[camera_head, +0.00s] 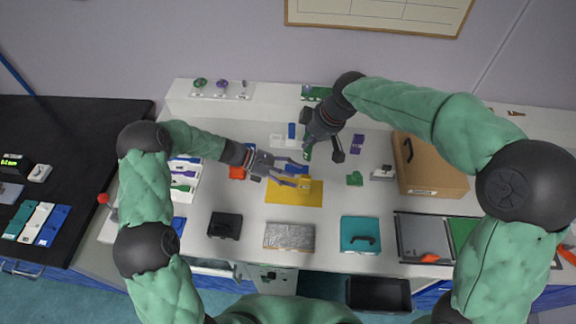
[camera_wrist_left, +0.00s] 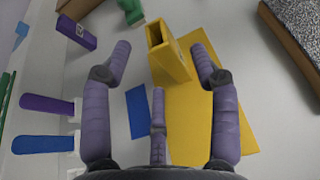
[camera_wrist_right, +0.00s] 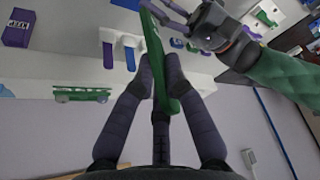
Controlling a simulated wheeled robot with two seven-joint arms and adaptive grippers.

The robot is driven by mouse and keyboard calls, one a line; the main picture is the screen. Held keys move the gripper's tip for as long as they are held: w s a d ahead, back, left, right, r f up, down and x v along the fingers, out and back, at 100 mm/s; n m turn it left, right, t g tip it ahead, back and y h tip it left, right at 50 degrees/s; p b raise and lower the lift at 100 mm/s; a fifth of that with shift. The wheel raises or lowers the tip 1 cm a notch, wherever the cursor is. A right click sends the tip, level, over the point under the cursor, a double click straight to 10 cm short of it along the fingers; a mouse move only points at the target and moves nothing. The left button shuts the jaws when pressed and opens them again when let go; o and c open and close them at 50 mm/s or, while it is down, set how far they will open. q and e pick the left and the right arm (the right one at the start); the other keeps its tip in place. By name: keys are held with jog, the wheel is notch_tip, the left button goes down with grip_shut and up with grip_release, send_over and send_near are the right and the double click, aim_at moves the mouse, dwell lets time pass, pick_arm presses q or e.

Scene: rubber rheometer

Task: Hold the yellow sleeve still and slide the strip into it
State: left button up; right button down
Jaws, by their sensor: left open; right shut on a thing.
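The yellow sleeve (camera_head: 304,184) stands on the yellow mat (camera_head: 292,198); in the left wrist view the sleeve (camera_wrist_left: 172,58) shows its open, hollow end. My left gripper (camera_head: 304,177) is open, with one finger on each side of the sleeve and visible gaps between. My right gripper (camera_wrist_right: 158,63) is shut on a green strip (camera_wrist_right: 157,45), which points away from the fingers. In the head view the strip (camera_head: 308,153) hangs below the right gripper, just behind the sleeve and apart from it. The strip's lower end is hard to make out.
A flat blue piece (camera_wrist_left: 138,110) lies beside the mat. A green block (camera_head: 354,178) and a purple box (camera_head: 357,144) lie to the right, before a cardboard box (camera_head: 430,165). A silver plate (camera_head: 289,237), a black box (camera_head: 225,225) and a teal case (camera_head: 361,235) line the front.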

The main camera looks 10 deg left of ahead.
aim_at(305, 185)
pick_arm(q)
jog(key=x, duration=0.8)
grip_shut()
pick_arm(e)
jog(key=shift+w+f+n+g, duration=0.1)
jog(key=shift+f+n+g, duration=0.8)
jog(key=shift+f+n, duration=1.2)
jog(key=shift+f+n+g+y, duration=0.3)
jog(key=shift+f+n, duration=0.5)
jog(key=shift+f, duration=0.1)
